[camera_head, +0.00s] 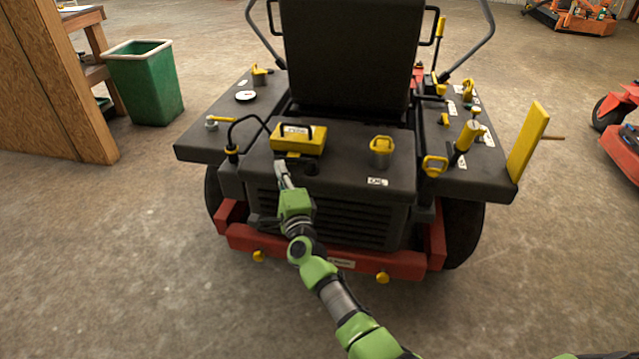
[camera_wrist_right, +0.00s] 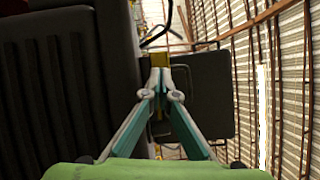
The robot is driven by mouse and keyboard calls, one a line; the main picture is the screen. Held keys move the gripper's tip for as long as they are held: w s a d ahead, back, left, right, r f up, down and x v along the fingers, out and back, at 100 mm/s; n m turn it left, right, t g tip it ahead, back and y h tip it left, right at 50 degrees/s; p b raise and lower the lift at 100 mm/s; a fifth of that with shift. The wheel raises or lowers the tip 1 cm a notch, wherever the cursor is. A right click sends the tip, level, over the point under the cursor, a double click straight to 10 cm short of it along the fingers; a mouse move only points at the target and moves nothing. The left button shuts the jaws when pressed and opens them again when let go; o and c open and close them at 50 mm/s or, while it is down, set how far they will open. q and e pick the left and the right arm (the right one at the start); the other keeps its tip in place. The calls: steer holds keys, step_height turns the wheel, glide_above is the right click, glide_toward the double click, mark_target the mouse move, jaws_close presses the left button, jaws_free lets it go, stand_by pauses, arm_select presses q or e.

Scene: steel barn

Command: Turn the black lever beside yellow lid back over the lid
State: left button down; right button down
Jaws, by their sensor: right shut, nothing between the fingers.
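The yellow lid (camera_head: 299,141) is a flat box shape with a black handle on top, at the left of the machine's black rear deck. The black lever (camera_head: 236,131) is a thin bent bar rising from a pivot left of the lid, its free end reaching toward the lid's left side. My right gripper (camera_head: 282,172) is shut and empty, just in front of the lid's lower left corner; touching or apart cannot be told. In the right wrist view the shut fingertips (camera_wrist_right: 160,79) show before a yellow part, with a curved black bar (camera_wrist_right: 154,38) beyond. My left gripper is out of view.
The deck (camera_head: 345,165) also carries a yellow-handled cap (camera_head: 381,150) right of the lid. The black seat back (camera_head: 350,55) stands behind. At the right are yellow-handled levers and an upright yellow board (camera_head: 527,143). A green bin (camera_head: 145,83) stands at the left on open floor.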

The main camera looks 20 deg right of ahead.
steer(key=s+f, duration=0.1)
steer(key=s, duration=1.1)
steer(key=shift+a+f, duration=0.15)
steer(key=shift+f, duration=0.15)
